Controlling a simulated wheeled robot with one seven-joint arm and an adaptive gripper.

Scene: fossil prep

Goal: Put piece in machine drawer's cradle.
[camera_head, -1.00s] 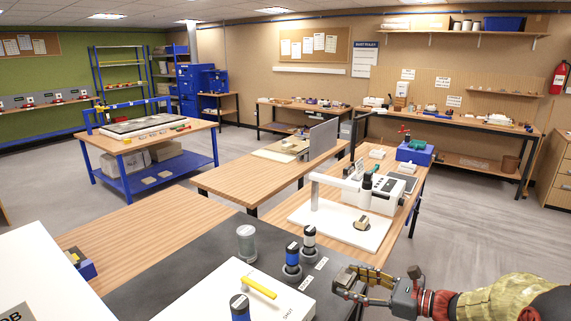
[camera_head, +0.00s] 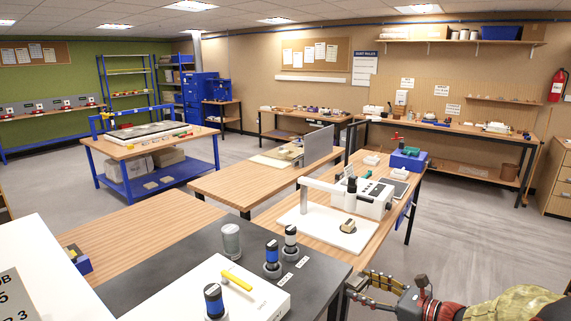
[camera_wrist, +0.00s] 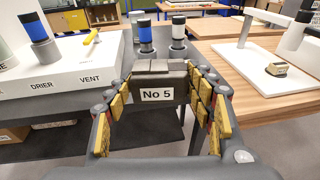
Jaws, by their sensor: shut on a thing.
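My gripper (camera_wrist: 158,100) is shut on a dark grey piece (camera_wrist: 156,76) with a white "No 5" label, seen between the yellow-padded fingers in the wrist view. In the head view my gripper (camera_head: 362,286) is at the lower right, just off the right end of a dark bench top; the piece is hard to make out there. A white drier (camera_head: 252,294) with a yellow handle (camera_head: 237,280) stands on this bench. It also shows at the left of the wrist view (camera_wrist: 60,88), marked "DRIER" and "VENT". I cannot make out an open drawer or a cradle.
A white panel with a job sign (camera_head: 14,300) is at the left. A stand with a white base (camera_head: 318,236) holds a small tan block (camera_head: 348,226). Grey floor is clear at right.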

